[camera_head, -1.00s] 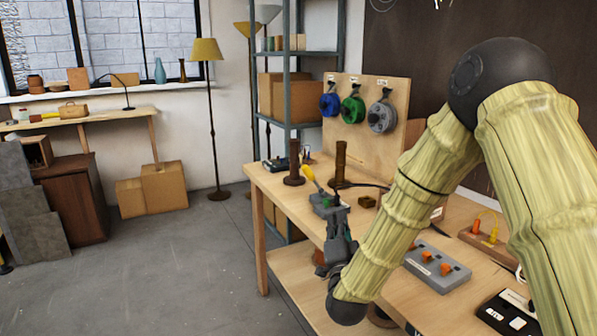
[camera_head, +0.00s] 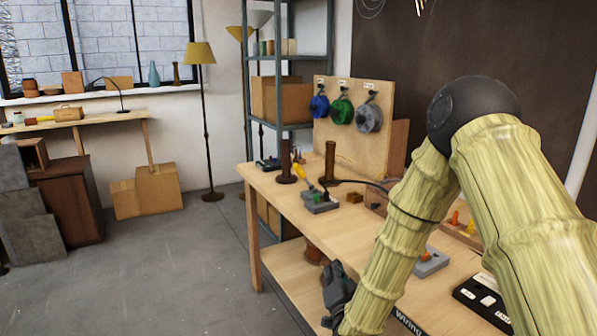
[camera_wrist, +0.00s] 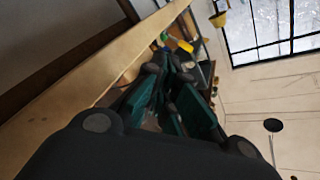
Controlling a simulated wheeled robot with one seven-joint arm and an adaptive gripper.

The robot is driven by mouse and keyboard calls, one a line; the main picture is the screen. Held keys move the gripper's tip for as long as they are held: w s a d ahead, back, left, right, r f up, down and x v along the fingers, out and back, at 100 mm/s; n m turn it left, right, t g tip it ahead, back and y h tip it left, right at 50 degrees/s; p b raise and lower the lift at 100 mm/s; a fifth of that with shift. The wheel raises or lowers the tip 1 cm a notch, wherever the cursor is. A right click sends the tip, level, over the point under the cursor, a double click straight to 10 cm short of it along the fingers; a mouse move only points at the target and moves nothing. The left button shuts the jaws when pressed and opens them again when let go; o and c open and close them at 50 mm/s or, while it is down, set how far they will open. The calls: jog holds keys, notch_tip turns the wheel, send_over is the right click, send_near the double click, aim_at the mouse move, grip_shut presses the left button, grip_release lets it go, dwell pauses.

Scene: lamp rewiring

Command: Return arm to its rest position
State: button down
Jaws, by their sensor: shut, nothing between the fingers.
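My gripper (camera_head: 337,270) shows low in the head view, at the front edge of the wooden workbench (camera_head: 283,206), partly cut off by my bamboo-textured arm. In the wrist view, my gripper (camera_wrist: 172,66) has its dark green fingers together with nothing held. It is apart from the objects on the bench top. My arm comes down from the right and hides part of the bench.
On the bench stand two brown posts (camera_head: 330,163), a grey block with a yellow-handled tool (camera_head: 320,203), and a pegboard with blue, green and grey spools (camera_head: 369,117).

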jog(key=s+d+f+n+g+p, duration=0.1)
jog(key=s+d+f+n+g, duration=0.15)
jog(key=s+f, duration=0.5)
jog(key=s+d+f+n+g, duration=0.1)
jog(key=s+d+f+g, duration=0.1)
jog(key=s+f+g, duration=0.5)
jog(key=s+d+f+n+p, duration=0.1)
jog(key=s+d+f, duration=0.1)
jog(key=s+f, duration=0.65)
jog(key=s+d+f+n+g+p, duration=0.1)
jog(key=s+d+f+g, duration=0.2)
jog(key=s, duration=0.9)
jog(key=s+d+f+n+g+h, duration=0.1)
jog(key=s+f+g, duration=0.4)
jog(key=s, duration=0.7)
jog(key=d+f+n, duration=0.1)
jog(key=d+f, duration=0.1)
jog(key=shift+s+d+p, duration=0.3)
jog(key=shift+p, duration=0.05)
jog(key=shift+r+n+g, duration=0.1)
jog(key=shift+n+g, duration=0.15)
